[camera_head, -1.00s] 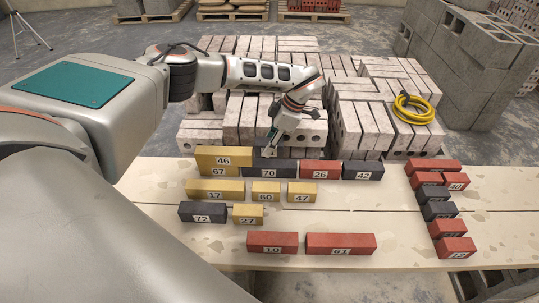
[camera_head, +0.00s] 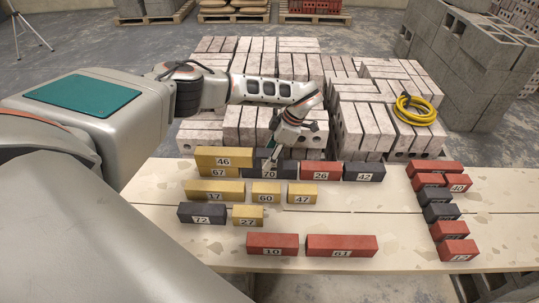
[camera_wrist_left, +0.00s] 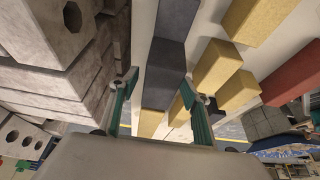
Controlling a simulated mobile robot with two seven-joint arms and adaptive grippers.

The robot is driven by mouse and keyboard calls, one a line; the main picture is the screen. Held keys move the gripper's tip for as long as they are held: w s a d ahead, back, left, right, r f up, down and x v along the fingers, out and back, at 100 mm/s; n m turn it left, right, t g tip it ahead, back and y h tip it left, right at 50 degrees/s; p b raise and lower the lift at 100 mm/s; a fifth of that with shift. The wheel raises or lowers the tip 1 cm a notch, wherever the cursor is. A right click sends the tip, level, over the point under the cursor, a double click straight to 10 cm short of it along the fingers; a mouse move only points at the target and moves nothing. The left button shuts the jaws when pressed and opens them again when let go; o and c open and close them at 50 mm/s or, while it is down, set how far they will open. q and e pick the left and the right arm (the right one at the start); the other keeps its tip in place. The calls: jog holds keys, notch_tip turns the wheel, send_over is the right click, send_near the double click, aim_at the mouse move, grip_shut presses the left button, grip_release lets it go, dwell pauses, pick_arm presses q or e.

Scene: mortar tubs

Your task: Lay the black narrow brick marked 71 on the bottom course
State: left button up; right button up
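My left gripper (camera_head: 271,160) is at the back row on the table, just above and in front of the black brick marked 70 (camera_head: 284,168). A black brick (camera_head: 260,154) stands partly behind the fingers, beside the yellow brick marked 46; its mark is hidden. In the wrist view a black brick (camera_wrist_left: 168,70) lies between my two green-backed fingers (camera_wrist_left: 160,98), which are apart, with a gap showing on the left side. I cannot read the mark 71 on any brick. My right gripper is not in view.
Yellow bricks 46 and 67 (camera_head: 219,172) are stacked at the row's left, red 26 (camera_head: 320,170) and black 42 (camera_head: 363,171) at its right. Rows of yellow, black and red bricks lie in front. More bricks (camera_head: 437,196) lie at the right. Pale brick stacks (camera_head: 370,125) stand behind.

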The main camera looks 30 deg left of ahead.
pick_arm(q)
jog(key=v, duration=1.1)
jog(key=shift+w+r+p, duration=0.1)
jog(key=shift+r+p, duration=0.15)
jog(key=shift+p, duration=0.15)
jog(key=shift+d+r, duration=0.2)
jog(key=shift+r, duration=0.15)
